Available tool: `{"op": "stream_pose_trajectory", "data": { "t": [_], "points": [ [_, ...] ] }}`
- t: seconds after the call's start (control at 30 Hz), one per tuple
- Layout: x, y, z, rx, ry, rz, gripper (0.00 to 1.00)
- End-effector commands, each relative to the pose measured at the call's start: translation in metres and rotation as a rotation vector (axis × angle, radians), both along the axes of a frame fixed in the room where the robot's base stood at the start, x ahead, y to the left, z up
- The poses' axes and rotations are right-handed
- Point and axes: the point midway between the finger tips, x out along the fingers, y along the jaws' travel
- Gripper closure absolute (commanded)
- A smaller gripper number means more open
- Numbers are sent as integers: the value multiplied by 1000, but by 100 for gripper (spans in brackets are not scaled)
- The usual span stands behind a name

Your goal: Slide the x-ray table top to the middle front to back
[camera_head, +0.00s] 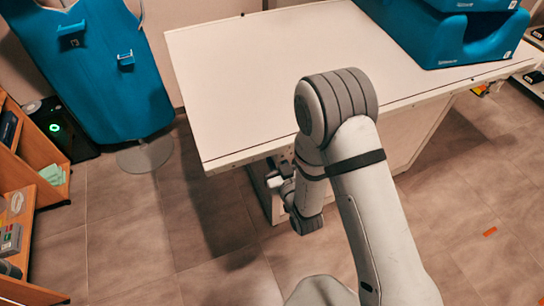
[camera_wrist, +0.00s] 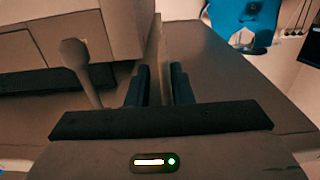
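The x-ray table top (camera_head: 260,75) is a broad white slab in the head view. My arm crosses in front of its near edge. My gripper (camera_head: 275,178) is low beside that edge, largely hidden behind my wrist. In the wrist view, the two dark fingers of my gripper (camera_wrist: 159,85) stand a small gap apart. A thin strip along the edge of the table top (camera_wrist: 215,70) runs between them. I cannot tell whether both fingers press on it. A lever with a round knob (camera_wrist: 74,52) stands left of the fingers.
Blue foam supports (camera_head: 450,35) sit on the table's far right. A blue apron (camera_head: 105,75) hangs on a stand at the left. A wooden shelf (camera_head: 35,150) and a black box with a green light (camera_head: 60,130) are left. Open tiled floor (camera_head: 130,225) lies in front.

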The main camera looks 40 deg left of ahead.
Motion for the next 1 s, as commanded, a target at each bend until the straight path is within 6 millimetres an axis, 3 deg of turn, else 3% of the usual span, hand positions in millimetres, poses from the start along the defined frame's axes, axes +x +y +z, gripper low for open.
{"op": "stream_pose_trajectory", "data": {
  "t": [0.1,0.37,0.8,1.0],
  "points": [
    [-2,1,0,-1,1,5,71],
    [-4,0,-1,-1,2,9,71],
    [-36,-56,-2,-2,2,8,71],
    [-42,-65,-1,0,1,8,71]
  ]
}}
